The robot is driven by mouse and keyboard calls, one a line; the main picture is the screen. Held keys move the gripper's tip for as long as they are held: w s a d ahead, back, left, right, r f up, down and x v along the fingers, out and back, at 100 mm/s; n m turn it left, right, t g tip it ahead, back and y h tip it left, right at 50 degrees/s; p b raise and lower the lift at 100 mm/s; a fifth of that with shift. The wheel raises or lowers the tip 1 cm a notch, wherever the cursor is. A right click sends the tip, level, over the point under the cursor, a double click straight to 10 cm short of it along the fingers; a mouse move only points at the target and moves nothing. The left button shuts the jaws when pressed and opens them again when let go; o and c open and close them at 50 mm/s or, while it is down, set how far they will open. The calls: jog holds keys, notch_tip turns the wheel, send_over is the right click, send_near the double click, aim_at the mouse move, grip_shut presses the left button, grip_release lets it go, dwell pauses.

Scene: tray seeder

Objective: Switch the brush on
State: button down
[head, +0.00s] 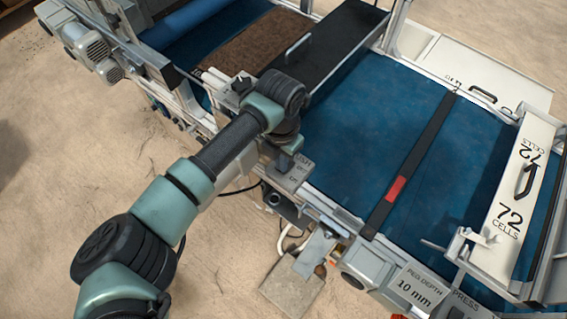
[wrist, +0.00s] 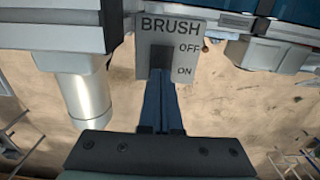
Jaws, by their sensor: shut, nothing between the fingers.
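The brush switch panel (wrist: 188,32) is a light grey plate with the words BRUSH, OFF and ON, OFF above ON in the wrist view. A dark switch piece (wrist: 153,54) shows left of the words, beside OFF and reaching down toward ON; its lower part is hidden by my fingers, so its setting is unclear. My gripper (wrist: 160,78) is shut and empty, its blue fingertips in front of the panel's lower left. I cannot tell whether they touch the switch. In the head view the panel (head: 297,174) sits on the machine's near edge, beside my gripper (head: 284,163).
A metal cylinder (wrist: 84,98) hangs left of the panel. In the head view, the blue belt (head: 355,120) lies behind it, with a black bar with a red patch (head: 397,188) across it. The peg depth box (head: 413,287) is at front right. Open floor lies left.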

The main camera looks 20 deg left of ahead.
jog(key=shift+f, duration=0.3)
jog(key=shift+r+p, duration=3)
jog(key=shift+r, duration=0.55)
